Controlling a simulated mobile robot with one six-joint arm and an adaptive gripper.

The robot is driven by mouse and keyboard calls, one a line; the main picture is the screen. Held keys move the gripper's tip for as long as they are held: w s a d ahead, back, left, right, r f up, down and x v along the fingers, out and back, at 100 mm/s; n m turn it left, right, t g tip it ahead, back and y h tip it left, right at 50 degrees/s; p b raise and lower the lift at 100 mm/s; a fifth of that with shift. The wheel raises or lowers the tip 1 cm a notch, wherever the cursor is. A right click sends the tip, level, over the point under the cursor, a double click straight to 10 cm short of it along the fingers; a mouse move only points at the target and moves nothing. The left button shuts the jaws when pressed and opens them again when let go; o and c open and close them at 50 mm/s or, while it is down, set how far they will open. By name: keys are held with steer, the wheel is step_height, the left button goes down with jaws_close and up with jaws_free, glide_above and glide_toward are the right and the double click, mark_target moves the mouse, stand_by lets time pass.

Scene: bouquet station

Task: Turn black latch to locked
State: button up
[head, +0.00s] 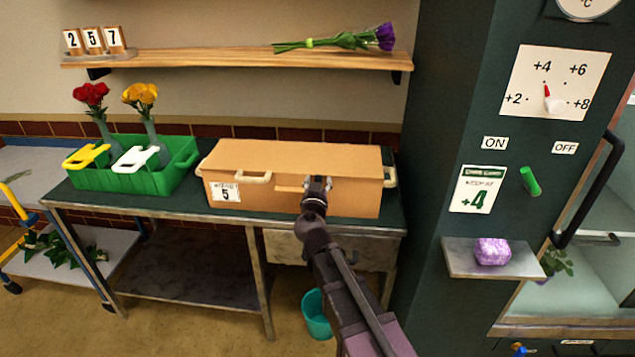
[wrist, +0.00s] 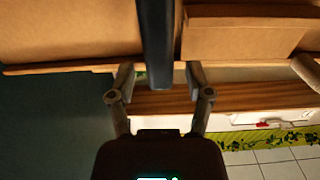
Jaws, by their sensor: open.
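The tan box (head: 300,158) stands on the dark green bench top, its lid down, with a "5" label (head: 224,191) on its front. My gripper (head: 318,183) is at the box's front face, right of the label, and hides part of that face. In the wrist view my gripper (wrist: 160,76) is open, one finger on each side of a dark upright bar (wrist: 156,40). This bar looks like the black latch, but I cannot be sure. Its end reaches between the fingertips; contact cannot be told. No latch shows clearly in the head view.
A green caddy (head: 180,177) with flower vases stands left of the box. A wooden shelf (head: 230,58) holding a purple bouquet (head: 350,40) hangs above. A dark cabinet with a green knob (head: 530,181) and a small ledge (head: 460,262) rises close on the right.

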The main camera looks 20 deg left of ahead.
jaws_close()
steer(key=shift+a+n, duration=0.1)
steer(key=shift+n, duration=0.2)
stand_by(0.3)
steer(key=n, duration=0.3)
steer(key=a+n, duration=0.1)
steer(key=n, duration=0.2)
steer(key=f+n+b, duration=0.1)
steer(key=n, duration=0.2)
steer(key=shift+s+a+n, duration=0.2)
steer(key=shift+a+n, duration=0.1)
steer(key=shift+a, duration=0.1)
stand_by(0.4)
jaws_free()
steer(key=shift+a, duration=0.1)
